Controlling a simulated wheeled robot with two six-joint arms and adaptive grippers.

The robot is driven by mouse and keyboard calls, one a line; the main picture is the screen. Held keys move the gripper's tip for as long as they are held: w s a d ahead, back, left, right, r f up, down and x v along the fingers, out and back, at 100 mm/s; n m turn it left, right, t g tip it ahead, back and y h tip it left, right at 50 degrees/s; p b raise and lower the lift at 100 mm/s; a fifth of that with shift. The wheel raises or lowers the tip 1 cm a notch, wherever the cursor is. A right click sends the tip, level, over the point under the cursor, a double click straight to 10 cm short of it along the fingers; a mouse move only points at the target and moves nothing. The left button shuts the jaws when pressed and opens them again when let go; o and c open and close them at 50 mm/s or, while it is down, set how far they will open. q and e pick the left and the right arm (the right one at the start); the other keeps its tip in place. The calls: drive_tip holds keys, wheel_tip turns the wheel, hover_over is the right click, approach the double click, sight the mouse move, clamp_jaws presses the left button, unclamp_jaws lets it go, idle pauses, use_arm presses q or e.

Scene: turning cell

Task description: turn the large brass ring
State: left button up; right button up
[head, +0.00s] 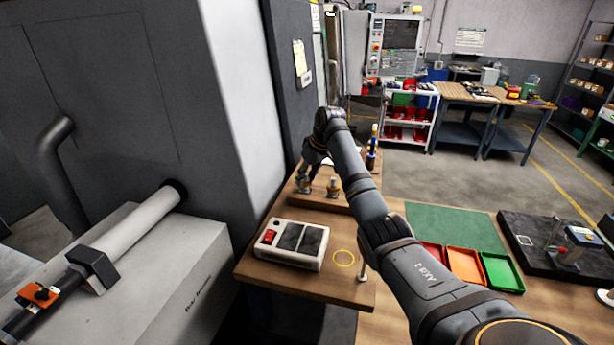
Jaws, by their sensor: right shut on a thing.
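My right arm reaches in from the bottom right. Its gripper (307,184) points down over the wooden board (311,201) at the far end of the bench. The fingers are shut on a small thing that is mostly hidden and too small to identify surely. Just right of the fingers, a small brass-coloured piece (333,187) stands upright on the board. I cannot tell whether it is the large brass ring. My left gripper is not in view.
A control box with a red switch (291,244) sits at the bench's left edge. Red, orange and green trays (502,272) and a green mat (456,228) lie right of my arm. A black plate (540,244) carries a fixture. A large grey machine (110,80) bounds the left.

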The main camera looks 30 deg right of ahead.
drive_tip(key=shift+a+m, duration=0.1)
drive_tip(key=shift+m, duration=0.3)
drive_tip(key=m+h, duration=0.1)
drive_tip(key=m, duration=0.2)
drive_tip(key=shift+a+r+h, duration=0.1)
drive_tip(key=shift+a+h, duration=0.05)
drive_tip(key=shift+h, duration=0.15)
drive_tip(key=shift+w+a+m+h, duration=0.1)
drive_tip(key=shift+m+h, duration=0.5)
drive_tip(key=shift+m, duration=1.2)
drive_tip(key=o, duration=1.2)
drive_tip(key=shift+a, duration=0.1)
drive_tip(key=shift+c, duration=0.2)
drive_tip(key=v, duration=0.7)
drive_tip(key=shift+r, duration=0.3)
